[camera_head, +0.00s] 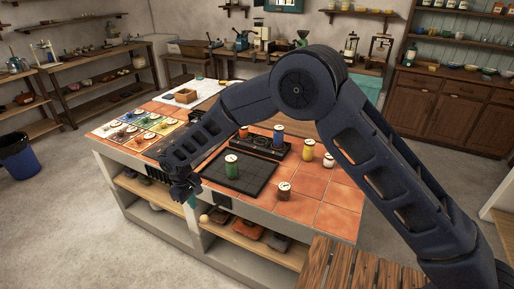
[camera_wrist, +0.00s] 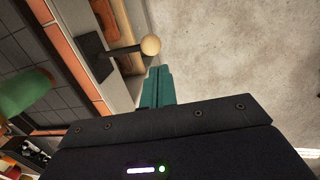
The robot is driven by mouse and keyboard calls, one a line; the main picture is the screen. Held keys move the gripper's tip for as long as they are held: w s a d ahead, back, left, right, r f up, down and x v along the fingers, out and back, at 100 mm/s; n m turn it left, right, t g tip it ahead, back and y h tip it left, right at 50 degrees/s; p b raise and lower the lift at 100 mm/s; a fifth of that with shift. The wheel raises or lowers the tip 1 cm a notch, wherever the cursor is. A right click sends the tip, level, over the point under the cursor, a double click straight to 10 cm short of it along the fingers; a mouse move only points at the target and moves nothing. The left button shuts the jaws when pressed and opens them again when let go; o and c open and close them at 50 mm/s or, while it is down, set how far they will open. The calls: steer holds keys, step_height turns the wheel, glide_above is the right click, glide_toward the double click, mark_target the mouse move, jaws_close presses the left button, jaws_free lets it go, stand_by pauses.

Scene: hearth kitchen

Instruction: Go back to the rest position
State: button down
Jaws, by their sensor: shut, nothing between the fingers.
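My gripper (camera_head: 193,201) hangs at the front edge of the tiled kitchen island (camera_head: 340,220), left of the middle. In the wrist view its teal fingers (camera_wrist: 158,86) are together with nothing between them. They are over the floor, beside the island's front side. A round pale knob (camera_wrist: 151,45) on a dark mount shows close by the fingertips. My arm is bent, with its elbow raised high over the island.
A dark mat (camera_head: 240,176) with a green can (camera_head: 232,165) lies on the island. A wooden slatted surface (camera_head: 345,271) is at the front. Floor (camera_head: 110,245) is free at the left.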

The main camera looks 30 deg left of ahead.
steer(key=w+d+r+m, duration=0.2)
steer(key=w+d+r, duration=0.55)
steer(key=w, duration=0.35)
steer(key=w+d+r+m, duration=0.2)
steer(key=w+d+r, duration=0.4)
steer(key=w+r, duration=0.4)
steer(key=w+d+r+m, duration=0.1)
steer(key=w+d+r, duration=0.3)
steer(key=d, duration=0.3)
steer(key=w+d+r+m+y, duration=0.1)
steer(key=w+d+r, duration=0.25)
steer(key=d, duration=0.35)
steer(key=w+d+r+m, duration=0.2)
steer(key=w+d+r, duration=0.2)
steer(key=d, duration=0.3)
steer(key=d+r+m+t, duration=0.15)
steer(key=d+r, duration=0.25)
steer(key=d, duration=0.9)
steer(key=d+r+m+t, duration=0.1)
steer(key=d+r+m, duration=0.2)
steer(key=d, duration=1.1)
steer(key=s+d+f+m+t, duration=0.1)
steer(key=s+d+m, duration=0.4)
steer(key=s+d, duration=1)
steer(key=d, duration=0.3)
steer(key=shift+s+f, duration=0.15)
steer(key=shift+f, duration=0.05)
